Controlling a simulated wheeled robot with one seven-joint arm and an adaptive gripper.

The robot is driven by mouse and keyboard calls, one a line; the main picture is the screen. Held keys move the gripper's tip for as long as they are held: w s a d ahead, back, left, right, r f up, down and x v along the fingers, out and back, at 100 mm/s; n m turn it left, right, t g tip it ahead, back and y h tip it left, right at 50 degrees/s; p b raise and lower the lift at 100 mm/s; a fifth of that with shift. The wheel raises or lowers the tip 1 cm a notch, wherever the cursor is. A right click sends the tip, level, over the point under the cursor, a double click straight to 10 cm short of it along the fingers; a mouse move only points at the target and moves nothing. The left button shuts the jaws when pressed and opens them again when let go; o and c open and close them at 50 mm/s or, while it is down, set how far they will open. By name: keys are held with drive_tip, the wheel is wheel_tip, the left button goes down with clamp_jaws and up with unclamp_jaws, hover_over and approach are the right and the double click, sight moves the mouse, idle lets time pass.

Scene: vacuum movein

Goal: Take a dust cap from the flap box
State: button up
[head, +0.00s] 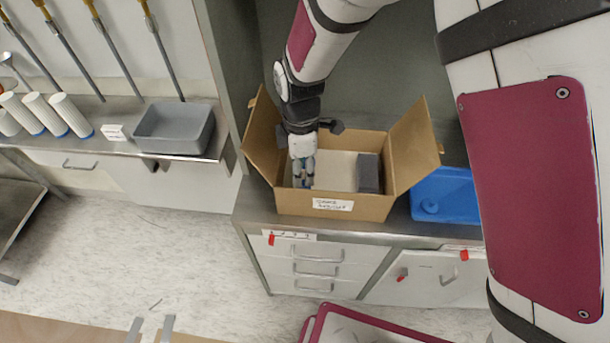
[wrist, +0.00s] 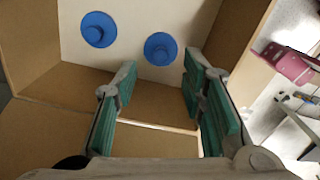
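The flap box (head: 332,206) is an open brown cardboard box with a white label, standing on a metal counter. Two blue dust caps, a left one (wrist: 98,29) and a right one (wrist: 161,49), lie apart on the pale surface inside the box in the wrist view. My gripper (head: 303,180) reaches down into the box on its left side. In the wrist view my gripper (wrist: 155,85) is open, its green-padded fingers apart with nothing between them. The right cap lies just beyond the gap between the fingertips. The caps cannot be made out in the head view.
Box flaps stand up on the left (head: 262,135) and right (head: 414,145). A dark grey block (head: 369,173) sits at the box's right inside. A blue tray (head: 446,196) stands right of the box. A grey bin (head: 174,128) is on the left counter.

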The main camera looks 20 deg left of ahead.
sight(303, 186)
drive_tip(key=shift+f+p, duration=0.45)
drive_tip(key=shift+f, duration=1.8)
drive_tip(key=c, duration=0.8)
